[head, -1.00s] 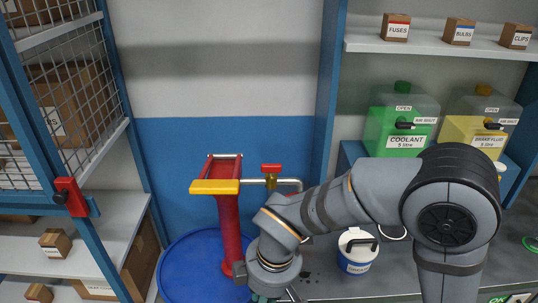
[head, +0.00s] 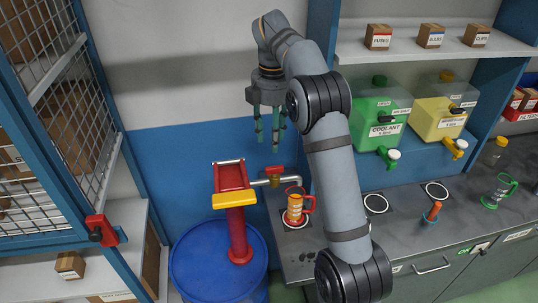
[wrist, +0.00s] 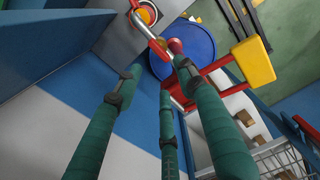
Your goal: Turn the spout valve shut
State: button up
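The spout valve (head: 275,181) is a brass fitting with a red handle (head: 277,169) on the silver spout pipe (head: 292,181). The pipe runs from a red hand pump (head: 237,215) with a yellow grip (head: 233,201). An orange jug (head: 295,206) stands on the bench below the spout end. My gripper (head: 270,138) hangs above and slightly behind the valve, its fingers pointing down, apart and empty.
The pump stands on a blue drum (head: 195,262). A wire cage (head: 40,130) with a red latch (head: 101,230) stands left. Coolant (head: 385,108) and yellow fluid (head: 438,112) containers sit on a blue ledge at right. My arm covers part of the bench (head: 405,225).

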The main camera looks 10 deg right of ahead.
aim_at(274, 171)
notch_tip(274, 171, down, 10)
jog(key=b, duration=0.3)
jog(key=shift+a+f, duration=0.15)
jog(key=shift+c, duration=1.1)
jog(key=c, duration=0.7)
grip_shut()
